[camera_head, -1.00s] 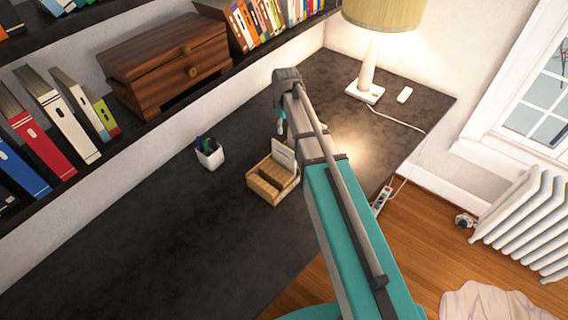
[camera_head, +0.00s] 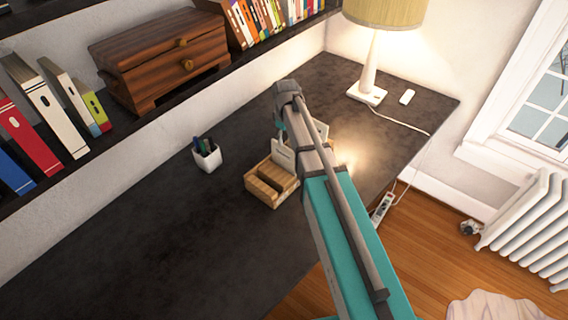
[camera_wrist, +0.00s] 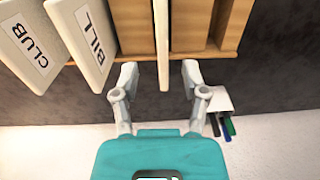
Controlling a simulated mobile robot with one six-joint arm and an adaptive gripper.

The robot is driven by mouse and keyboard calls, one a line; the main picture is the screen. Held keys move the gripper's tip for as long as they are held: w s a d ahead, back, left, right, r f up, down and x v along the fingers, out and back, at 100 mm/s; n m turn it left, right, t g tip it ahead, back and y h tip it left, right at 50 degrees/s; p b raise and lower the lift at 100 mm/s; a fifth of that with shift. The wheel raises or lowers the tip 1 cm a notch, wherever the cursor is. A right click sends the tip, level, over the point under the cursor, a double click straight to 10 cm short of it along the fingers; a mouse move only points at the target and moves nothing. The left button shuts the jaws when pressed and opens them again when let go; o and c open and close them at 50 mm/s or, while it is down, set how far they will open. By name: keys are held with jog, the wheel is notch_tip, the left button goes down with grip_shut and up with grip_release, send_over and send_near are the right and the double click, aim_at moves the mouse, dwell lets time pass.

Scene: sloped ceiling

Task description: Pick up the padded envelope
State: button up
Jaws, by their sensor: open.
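A wooden desk organizer (camera_head: 262,192) stands on the dark desk and holds upright flat pieces. In the wrist view, two thick pale pieces lean at the left, labelled "CLUB" (camera_wrist: 28,42) and "BILL" (camera_wrist: 88,40). A thin cream piece (camera_wrist: 163,45) stands edge-on, its near end in line with the gap between my fingers. I cannot tell which piece is the padded envelope. My gripper (camera_wrist: 160,76) is open, one finger on each side of that line, with nothing held. In the head view my arm hides the fingers and part of the organizer.
A white pen cup (camera_head: 207,156) stands left of the organizer; it shows near my right finger in the wrist view (camera_wrist: 219,100). A lamp (camera_head: 368,75) stands behind at the right. A bookshelf with a wooden box (camera_head: 160,60) runs along the left. The desk's front is clear.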

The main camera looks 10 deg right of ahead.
aim_at(284, 145)
dwell(0.3)
jog(key=shift+a+f+b, duration=0.2)
jog(key=shift+f+b, duration=2.4)
jog(key=shift+c, duration=0.3)
grip_shut()
